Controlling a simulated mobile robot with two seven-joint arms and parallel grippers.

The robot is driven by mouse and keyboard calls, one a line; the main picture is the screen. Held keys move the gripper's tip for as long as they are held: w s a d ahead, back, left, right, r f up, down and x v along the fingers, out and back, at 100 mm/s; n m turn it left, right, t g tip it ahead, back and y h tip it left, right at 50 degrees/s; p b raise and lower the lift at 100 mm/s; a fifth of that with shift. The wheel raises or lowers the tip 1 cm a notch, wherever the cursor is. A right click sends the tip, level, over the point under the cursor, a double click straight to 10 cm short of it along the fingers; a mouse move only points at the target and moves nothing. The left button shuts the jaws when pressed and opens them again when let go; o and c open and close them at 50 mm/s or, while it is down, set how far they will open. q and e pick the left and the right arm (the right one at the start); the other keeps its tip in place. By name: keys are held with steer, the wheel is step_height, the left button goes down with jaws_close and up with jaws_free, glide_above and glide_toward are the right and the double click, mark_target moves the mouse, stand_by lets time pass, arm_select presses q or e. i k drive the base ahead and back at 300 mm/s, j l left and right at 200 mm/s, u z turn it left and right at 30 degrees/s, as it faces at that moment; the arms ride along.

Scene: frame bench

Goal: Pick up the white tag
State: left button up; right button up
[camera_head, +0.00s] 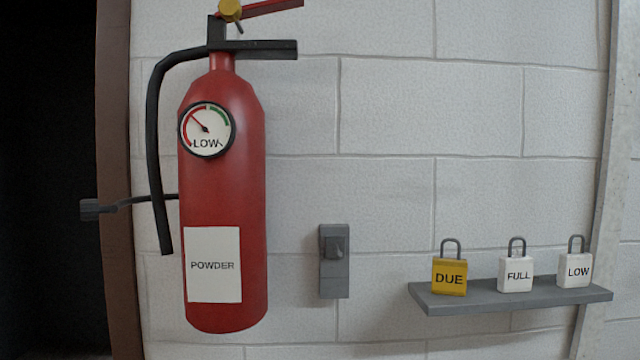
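A grey wall shelf (465,303) at the lower right holds three padlock-shaped tags, each with a grey loop on top. The white tag reading FULL (516,284) stands upright in the middle. A second white tag, reading LOW (574,281), stands upright at the right end. A yellow tag reading DUE (449,287) stands at the left. The tags stand apart from one another. Neither of my grippers shows in the head view.
A red fire extinguisher (225,210) hangs left of centre, with a gauge (207,130) marked LOW and a POWDER label (213,285). A grey wall bracket (334,285) sits between extinguisher and shelf. A dark doorway (45,120) is at the left.

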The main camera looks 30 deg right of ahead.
mark_target(574, 269)
steer(key=z, duration=2.1)
